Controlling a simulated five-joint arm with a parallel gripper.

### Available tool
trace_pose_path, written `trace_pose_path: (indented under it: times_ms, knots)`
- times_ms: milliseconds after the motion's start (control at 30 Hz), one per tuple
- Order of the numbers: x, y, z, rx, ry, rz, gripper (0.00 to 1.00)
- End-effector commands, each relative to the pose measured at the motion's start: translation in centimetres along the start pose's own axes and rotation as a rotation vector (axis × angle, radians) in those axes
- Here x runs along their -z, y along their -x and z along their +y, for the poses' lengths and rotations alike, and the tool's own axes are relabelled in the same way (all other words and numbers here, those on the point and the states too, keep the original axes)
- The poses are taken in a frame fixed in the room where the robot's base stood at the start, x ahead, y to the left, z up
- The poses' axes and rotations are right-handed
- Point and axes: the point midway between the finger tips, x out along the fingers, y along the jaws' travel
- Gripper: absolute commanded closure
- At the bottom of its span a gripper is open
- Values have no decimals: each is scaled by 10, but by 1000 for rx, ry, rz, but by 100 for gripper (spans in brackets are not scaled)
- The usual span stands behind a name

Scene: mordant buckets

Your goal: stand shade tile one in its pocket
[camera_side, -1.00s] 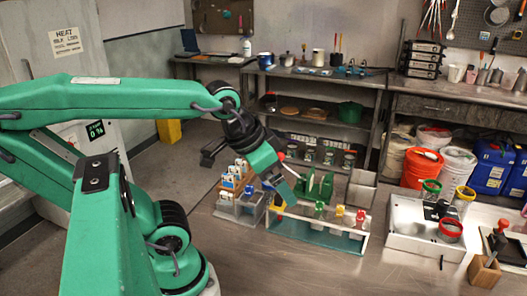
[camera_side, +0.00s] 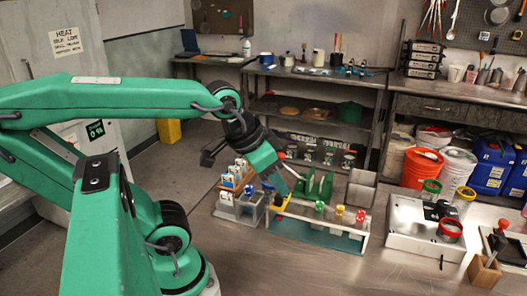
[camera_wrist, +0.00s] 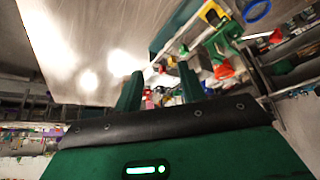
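I cannot tell which piece is shade tile one. In the side view, a low teal-and-white rack (camera_side: 310,233) on the bench holds pale upright pieces with coloured tops: green (camera_side: 319,206), yellow (camera_side: 340,210) and red (camera_side: 360,215). My gripper (camera_side: 280,201) points down at the rack's left end, with a small orange-yellow piece at its tips. Whether they touch is unclear. In the wrist view, the two fingers (camera_wrist: 160,85) stand apart, with no held piece clearly visible between them. The rack's coloured parts are at upper right there, partly cut off and blurred.
A grey rack (camera_side: 238,211) with blue-and-white items stands left of the gripper. A green slotted holder (camera_side: 319,183) is behind the teal rack.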

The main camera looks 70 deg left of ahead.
Motion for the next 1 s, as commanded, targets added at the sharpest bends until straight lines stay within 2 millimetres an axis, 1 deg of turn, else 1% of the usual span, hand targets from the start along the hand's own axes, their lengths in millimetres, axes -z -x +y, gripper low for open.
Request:
trace_pose_path:
  times_ms: [167,267,367,533,667,867,1000]
  knots:
    - [2,-4,-7,15,-24,-18,60]
    - [4,-9,-17,31,-60,-43,60]
    - [6,-17,-32,49,-111,-79,60]
    - [7,-32,-65,71,-220,-159,60]
    - [4,-44,-92,70,-306,-223,60]
    - [-8,-62,-137,38,-433,-318,60]
    - [-23,-74,-168,-3,-519,-374,60]
